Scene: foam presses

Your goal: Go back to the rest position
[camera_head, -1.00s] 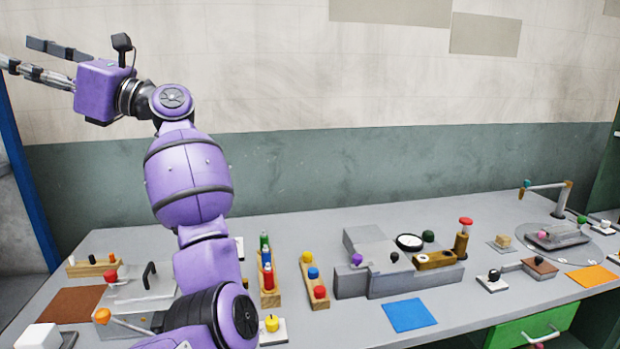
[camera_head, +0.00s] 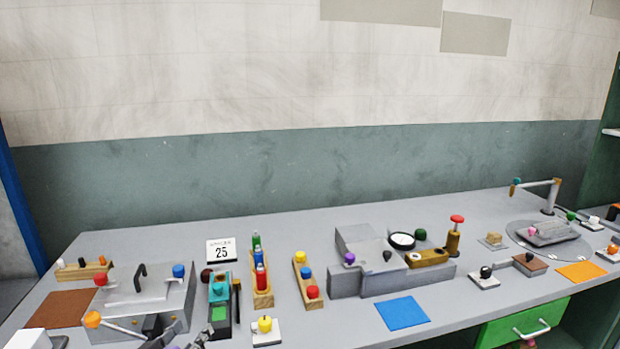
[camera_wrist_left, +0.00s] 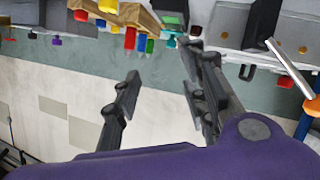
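My left gripper (camera_wrist_left: 165,75) is open in the left wrist view, its two dark fingers apart with nothing between them. In the head view only dark parts of the left gripper (camera_head: 178,336) show at the bottom edge, in front of the grey press with the black handle (camera_head: 140,295). The rest of my left arm is outside the head view. My right gripper is in neither view.
The grey bench (camera_head: 330,235) carries several fixtures: wooden racks of coloured knobs (camera_head: 262,285), a grey press block (camera_head: 350,280), a blue mat (camera_head: 404,313) and a counter reading 25 (camera_head: 221,250). A green drawer (camera_head: 525,322) is below, right. The space above the bench is clear.

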